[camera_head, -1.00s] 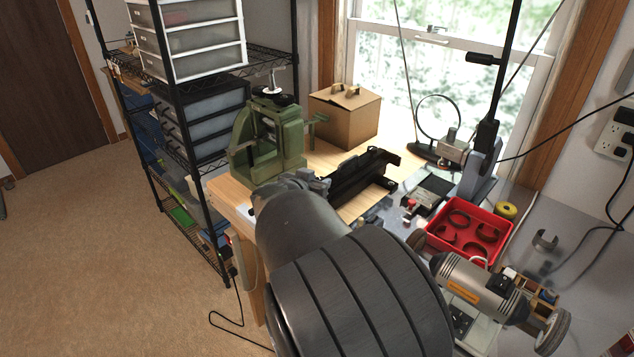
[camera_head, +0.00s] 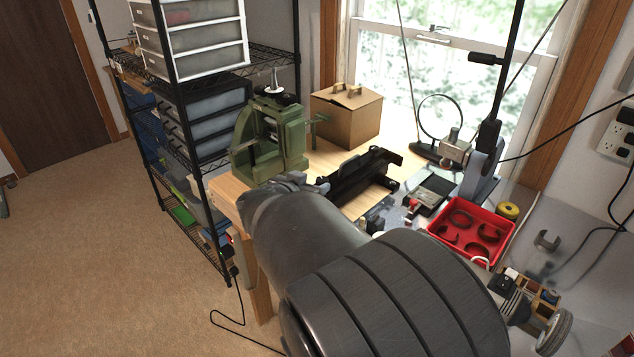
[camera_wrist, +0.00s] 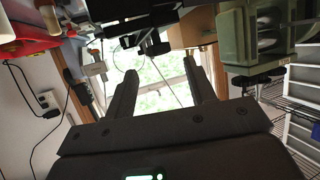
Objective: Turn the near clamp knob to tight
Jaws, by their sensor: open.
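A black clamp-like fixture (camera_head: 360,177) lies on the wooden bench in the head view, just past the end of my arm. I cannot make out which part is the near clamp knob. A green rolling press (camera_head: 270,140) stands to its left, with a dark knob (camera_head: 272,97) on top. The press (camera_wrist: 245,35) also shows at the upper right of the wrist view, which appears upside down. My gripper (camera_wrist: 160,68) is open and empty, its two dark fingers apart. In the head view my arm hides the fingers.
A cardboard box (camera_head: 345,115) stands behind the fixture. A red tray (camera_head: 470,232) with curved pieces, a yellow roll (camera_head: 508,211) and a lamp stand (camera_head: 482,170) are on the right. A wire shelf (camera_head: 222,215) stands at left beside open floor (camera_head: 90,250).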

